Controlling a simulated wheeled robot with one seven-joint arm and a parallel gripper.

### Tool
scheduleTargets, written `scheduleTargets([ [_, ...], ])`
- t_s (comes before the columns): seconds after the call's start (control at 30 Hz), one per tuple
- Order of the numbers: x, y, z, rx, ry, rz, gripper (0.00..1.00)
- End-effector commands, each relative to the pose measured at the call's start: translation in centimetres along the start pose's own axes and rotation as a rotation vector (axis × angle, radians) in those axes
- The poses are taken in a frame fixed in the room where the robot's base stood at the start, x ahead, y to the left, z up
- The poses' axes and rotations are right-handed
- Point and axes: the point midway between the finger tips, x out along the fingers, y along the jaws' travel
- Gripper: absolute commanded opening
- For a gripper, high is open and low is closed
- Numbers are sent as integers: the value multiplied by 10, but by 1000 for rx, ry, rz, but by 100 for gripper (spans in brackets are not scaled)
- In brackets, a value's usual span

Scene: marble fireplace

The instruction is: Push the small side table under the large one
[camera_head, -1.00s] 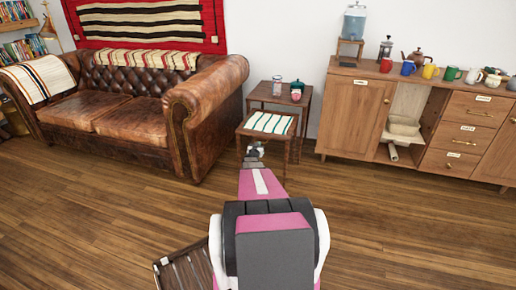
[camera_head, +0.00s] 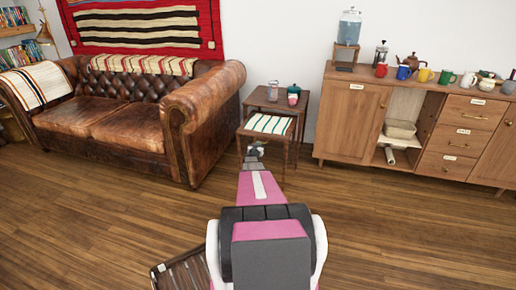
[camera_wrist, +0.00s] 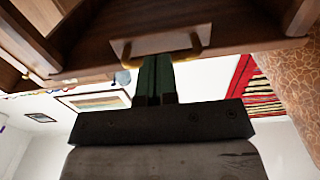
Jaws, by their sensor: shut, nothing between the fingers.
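The small side table (camera_head: 262,137) has dark wood legs and a white and green striped cover on its top. It stands upright in front of the large side table (camera_head: 258,99), its back part partly under the large top. The large table is dark brown, against the wall. My gripper (camera_head: 255,150) is shut and empty, low at the front of the small table. In the wrist view, my dark green fingers (camera_wrist: 156,80) point at the table's wooden front, by a brass-coloured pull (camera_wrist: 160,47). Whether they touch it is unclear.
A jar (camera_head: 273,90) and a pink and green container (camera_head: 293,96) stand on the large table. A leather sofa (camera_head: 130,125) is close on the left. A wooden cabinet (camera_head: 350,120) stands to the right. The wooden floor (camera_head: 420,230) in front is open.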

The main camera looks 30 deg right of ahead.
Motion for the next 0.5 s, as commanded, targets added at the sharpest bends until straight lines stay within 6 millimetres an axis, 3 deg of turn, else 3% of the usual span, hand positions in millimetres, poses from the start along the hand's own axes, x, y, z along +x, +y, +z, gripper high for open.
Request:
scheduleTargets([
  [0.5, 34, 0, 2, 1, -1, 0, 0],
])
